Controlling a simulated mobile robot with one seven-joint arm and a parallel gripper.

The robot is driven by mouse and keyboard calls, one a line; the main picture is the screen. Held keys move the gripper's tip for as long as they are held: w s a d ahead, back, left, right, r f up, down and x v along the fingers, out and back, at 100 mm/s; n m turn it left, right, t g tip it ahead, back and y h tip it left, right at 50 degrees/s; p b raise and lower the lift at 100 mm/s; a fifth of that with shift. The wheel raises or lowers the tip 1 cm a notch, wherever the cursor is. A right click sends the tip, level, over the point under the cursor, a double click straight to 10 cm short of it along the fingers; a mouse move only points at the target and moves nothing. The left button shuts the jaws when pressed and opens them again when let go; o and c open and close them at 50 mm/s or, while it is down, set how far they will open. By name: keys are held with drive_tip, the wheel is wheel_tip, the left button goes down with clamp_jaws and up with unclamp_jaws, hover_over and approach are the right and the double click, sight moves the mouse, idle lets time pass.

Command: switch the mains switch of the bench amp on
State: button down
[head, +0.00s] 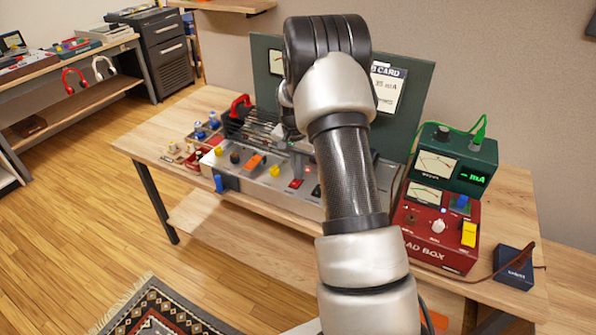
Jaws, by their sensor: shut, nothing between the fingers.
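The bench amp (262,190) is a long silver chassis on the wooden bench, with knobs and switches along its sloped front. A red switch (296,184) sits right of the middle of that front, and an orange lever or rocker (254,163) sits further left. I cannot read any labels, so I cannot tell which is the mains switch or its position. My gripper (298,168) is partly hidden by my arm. It points down over the amp, close above and behind the red switch, and is shut and empty. Whether it touches the panel cannot be told. My arm hides the amp's right part.
A red load box (437,232) and a green mA meter (455,162) stand to the right, with a small dark blue box (514,267) beside them. A green panel (408,110) with a card stands behind. Small parts (180,152) lie left of the amp.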

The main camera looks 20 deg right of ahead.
drive_tip(key=shift+s+a+f, duration=0.1)
drive_tip(key=shift+s+f, duration=0.05)
drive_tip(key=shift+f, duration=0.05)
drive_tip(key=shift+s+a+r, duration=0.1)
drive_tip(key=shift+s+a, duration=0.4)
drive_tip(key=shift+a, duration=0.15)
drive_tip(key=shift+r, duration=0.1)
drive_tip(key=shift+w+r, duration=0.1)
drive_tip(key=shift+r, duration=0.15)
wheel_tip(320, 180, up, 13)
drive_tip(key=s+a+p, duration=0.1)
drive_tip(key=p, duration=0.1)
drive_tip(key=shift+r+p, duration=0.2)
drive_tip(key=shift+p, duration=0.2)
drive_tip(key=shift+a, duration=0.2)
